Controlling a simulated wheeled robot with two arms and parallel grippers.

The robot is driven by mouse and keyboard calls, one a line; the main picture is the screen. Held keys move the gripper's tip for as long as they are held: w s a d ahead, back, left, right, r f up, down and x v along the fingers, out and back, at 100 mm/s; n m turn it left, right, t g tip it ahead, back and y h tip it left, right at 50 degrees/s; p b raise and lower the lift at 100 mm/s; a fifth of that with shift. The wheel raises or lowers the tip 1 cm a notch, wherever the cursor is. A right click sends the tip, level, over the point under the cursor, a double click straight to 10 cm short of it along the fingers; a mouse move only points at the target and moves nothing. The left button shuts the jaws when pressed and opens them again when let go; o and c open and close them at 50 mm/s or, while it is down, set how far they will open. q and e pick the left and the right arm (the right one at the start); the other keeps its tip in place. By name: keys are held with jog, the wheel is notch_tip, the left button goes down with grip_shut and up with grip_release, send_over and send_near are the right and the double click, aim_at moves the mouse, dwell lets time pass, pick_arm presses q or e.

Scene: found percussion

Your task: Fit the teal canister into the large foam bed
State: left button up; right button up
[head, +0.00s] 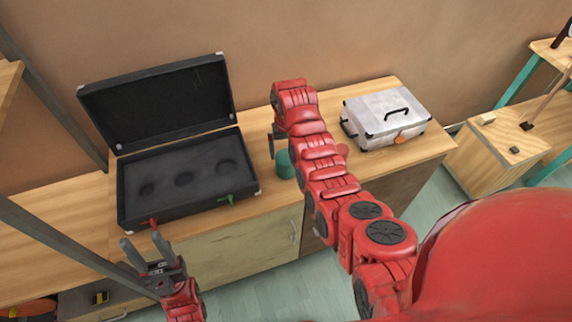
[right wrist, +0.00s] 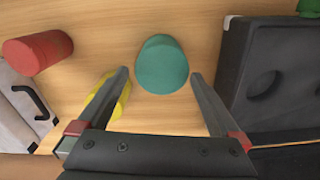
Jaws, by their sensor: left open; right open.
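The teal canister (head: 285,165) stands on the wooden worktop, partly hidden behind my right arm in the head view. In the right wrist view the teal canister (right wrist: 162,63) appears between the open fingertips of my right gripper (right wrist: 158,74), not gripped. The open black case holds dark foam (head: 190,158) with three round beds in a row. The right-hand one looks like the large foam bed (head: 227,169); all three look empty. My left gripper (head: 141,239) is open and empty in front of the case.
A red canister (right wrist: 38,52) lies or stands left of the teal one in the right wrist view. A yellow object (right wrist: 122,98) is partly behind my finger. A closed silver case (head: 385,115) stands at right. The black case's raised lid (head: 160,100) blocks the back.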

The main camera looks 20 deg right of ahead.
aim_at(286, 156)
jog(key=shift+f, duration=0.15)
notch_tip(286, 156, down, 3)
jog(key=shift+a+f+p, duration=0.1)
jog(key=shift+p, duration=0.75)
jog(key=shift+f, duration=0.9)
jog(key=c, duration=1.2)
jog(key=shift+c, duration=0.2)
jog(key=shift+r, duration=0.15)
